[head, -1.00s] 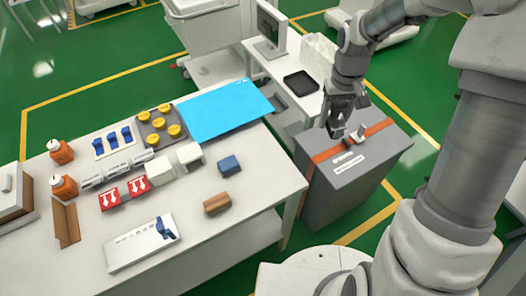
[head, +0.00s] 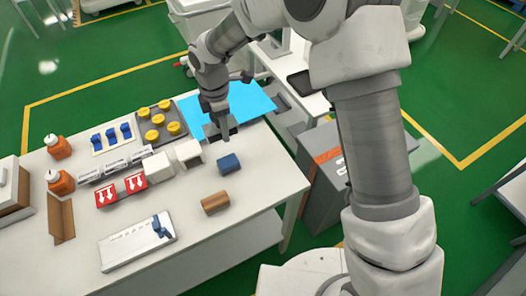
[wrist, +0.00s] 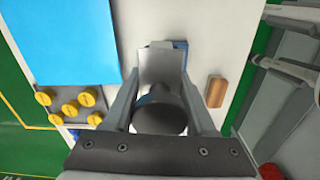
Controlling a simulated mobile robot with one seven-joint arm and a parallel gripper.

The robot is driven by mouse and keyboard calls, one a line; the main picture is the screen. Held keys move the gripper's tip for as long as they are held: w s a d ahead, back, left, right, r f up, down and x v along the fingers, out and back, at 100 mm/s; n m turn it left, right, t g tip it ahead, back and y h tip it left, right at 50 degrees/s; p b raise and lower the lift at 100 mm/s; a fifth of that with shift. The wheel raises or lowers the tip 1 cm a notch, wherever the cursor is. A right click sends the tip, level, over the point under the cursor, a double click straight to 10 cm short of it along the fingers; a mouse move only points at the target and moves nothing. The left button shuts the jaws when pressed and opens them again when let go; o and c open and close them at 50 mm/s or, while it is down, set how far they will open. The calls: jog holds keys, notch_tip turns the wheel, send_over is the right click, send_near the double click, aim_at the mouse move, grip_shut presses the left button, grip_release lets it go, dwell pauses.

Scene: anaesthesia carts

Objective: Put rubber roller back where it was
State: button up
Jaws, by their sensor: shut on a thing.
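My gripper (head: 225,136) is over the white table, near the blue block (head: 229,164) and the white boxes (head: 189,152). In the wrist view my gripper (wrist: 161,84) is shut on a dark, rounded thing (wrist: 160,118), which looks like the rubber roller. A pale grey piece (wrist: 160,64) shows just beyond it between the fingers; I cannot tell whether it is part of the roller. In the head view the held thing is mostly hidden by the gripper.
The blue mat (head: 255,96) and the tray of yellow knobs (head: 147,119) lie behind the gripper. A brown block (head: 215,202) stands near the table's front edge. The grey cart with an orange strap (head: 328,156) is right of the table, partly behind my arm. Table space right of the blocks is clear.

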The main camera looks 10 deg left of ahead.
send_over(264, 152)
notch_tip(264, 152, down, 7)
jog(key=shift+a+r+p, duration=0.1)
jog(key=shift+a+p, duration=0.05)
jog(key=shift+p, duration=0.15)
jog(key=shift+f, duration=2.1)
jog(key=shift+f, duration=0.25)
jog(key=o, duration=1.2)
jog(key=shift+r, duration=0.1)
notch_tip(264, 152, up, 12)
jog(key=shift+r, duration=0.2)
